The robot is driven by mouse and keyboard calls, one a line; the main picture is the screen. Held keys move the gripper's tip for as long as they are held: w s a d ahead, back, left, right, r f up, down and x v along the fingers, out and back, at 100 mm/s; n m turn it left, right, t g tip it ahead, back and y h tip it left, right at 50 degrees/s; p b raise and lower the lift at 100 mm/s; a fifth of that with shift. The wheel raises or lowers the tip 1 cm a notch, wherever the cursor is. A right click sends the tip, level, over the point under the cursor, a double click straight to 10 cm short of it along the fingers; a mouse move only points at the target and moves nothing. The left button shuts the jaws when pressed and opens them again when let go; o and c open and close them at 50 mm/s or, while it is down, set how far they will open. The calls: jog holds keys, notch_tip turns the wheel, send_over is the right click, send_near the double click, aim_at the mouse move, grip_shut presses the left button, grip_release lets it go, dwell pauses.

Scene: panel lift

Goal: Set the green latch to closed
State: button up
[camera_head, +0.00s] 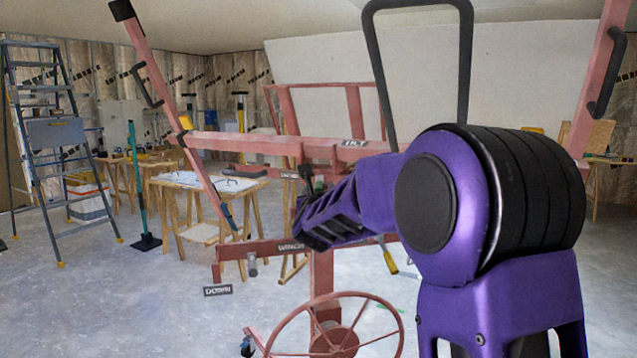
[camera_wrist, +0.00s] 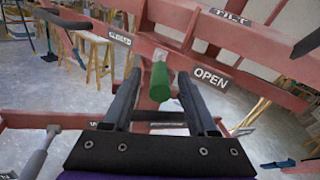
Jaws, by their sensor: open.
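The green latch (camera_wrist: 159,82) is a short, round green handle on the red lift frame, in the middle of the wrist view. My gripper (camera_wrist: 159,76) is open, with one dark finger on each side of the handle and a visible gap on both sides. A CLOSED plate (camera_wrist: 120,37) is up and left of the latch, and an OPEN plate (camera_wrist: 211,78) is to its right. Which one the latch is set to I cannot tell.
The red panel lift (camera_head: 250,144) has a TILT plate (camera_head: 354,143), a DOWN plate (camera_head: 217,290) and a spoked handwheel (camera_head: 335,325) low in front. A grey stepladder (camera_head: 58,130) and wooden trestles (camera_head: 205,190) stand at the left. The floor at front left is clear.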

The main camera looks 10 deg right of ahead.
jog(key=shift+w+d, duration=0.1)
jog(key=shift+w, duration=0.3)
grip_shut()
dwell(1.3)
